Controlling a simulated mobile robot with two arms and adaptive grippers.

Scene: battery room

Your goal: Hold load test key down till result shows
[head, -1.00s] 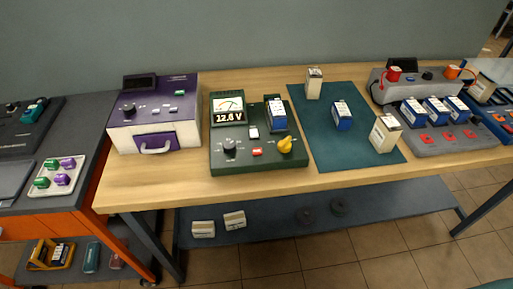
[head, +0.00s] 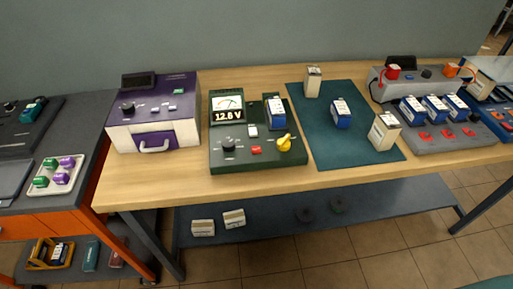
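The dark green battery tester (head: 268,164) stands on the wooden bench at the middle of the head view. Its lit display (head: 228,108) shows a needle dial above a voltage reading, about 12.6 V; the last digit is hard to read. A blue battery (head: 277,113) stands in the tester's bay. On the tester's panel are a black knob (head: 229,144), a white key (head: 252,130), a red key (head: 256,150) and a yellow turn knob (head: 284,143). The key labels are too small to read. Neither of my grippers is in view.
A purple and white machine (head: 154,113) stands left of the tester. Right of it, a teal mat (head: 347,103) holds a blue battery (head: 341,113) and two cream ones. A grey charger (head: 440,140) with several batteries is farther right. The bench's front strip is clear.

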